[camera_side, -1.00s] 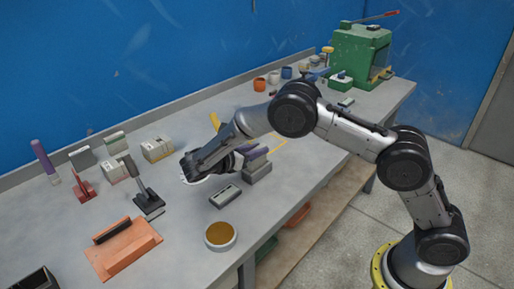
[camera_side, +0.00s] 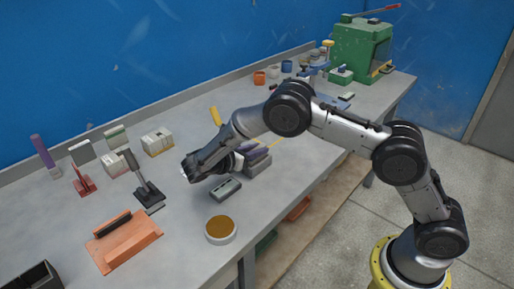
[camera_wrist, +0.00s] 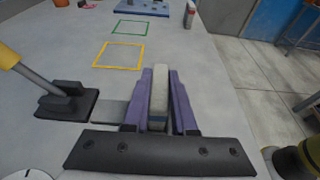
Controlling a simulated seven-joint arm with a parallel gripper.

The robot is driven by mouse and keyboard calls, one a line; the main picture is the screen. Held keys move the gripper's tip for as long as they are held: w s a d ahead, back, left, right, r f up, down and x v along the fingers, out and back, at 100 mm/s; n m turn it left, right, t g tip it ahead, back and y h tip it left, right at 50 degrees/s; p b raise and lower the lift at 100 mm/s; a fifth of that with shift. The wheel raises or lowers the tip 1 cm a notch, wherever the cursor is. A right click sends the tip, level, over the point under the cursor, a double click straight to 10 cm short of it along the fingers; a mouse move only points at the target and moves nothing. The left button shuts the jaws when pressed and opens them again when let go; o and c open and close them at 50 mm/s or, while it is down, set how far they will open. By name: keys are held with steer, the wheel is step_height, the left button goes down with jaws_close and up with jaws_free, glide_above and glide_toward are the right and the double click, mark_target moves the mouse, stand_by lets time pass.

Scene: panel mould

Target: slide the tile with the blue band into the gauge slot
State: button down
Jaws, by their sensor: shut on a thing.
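In the wrist view my gripper (camera_wrist: 160,100) has two purple fingers, shut on a pale grey tile (camera_wrist: 159,85). The tile stands on edge between them, and a blue band shows near its lower end. Its lower part is hidden by the fingers and the dark palm bar. In the side view my gripper (camera_side: 252,152) is low over the bench, its fingers pointing right along it. A grey block (camera_side: 257,167) shows just below the fingers. I cannot tell whether they touch. The tile cannot be made out there, and I cannot identify the gauge slot with certainty.
A small grey slotted box (camera_side: 226,189) and a round amber-topped dish (camera_side: 221,230) lie near the front edge. A yellow-handled tool (camera_wrist: 15,60) is left of the fingers. Yellow (camera_wrist: 119,55) and green (camera_wrist: 130,28) outlines mark clear bench ahead.

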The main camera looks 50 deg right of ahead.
steer(key=shift+f, duration=0.2)
steer(key=c, duration=0.6)
jaws_free()
steer(key=shift+c, duration=0.2)
steer(key=v, duration=1.4)
steer(key=shift+d, duration=0.1)
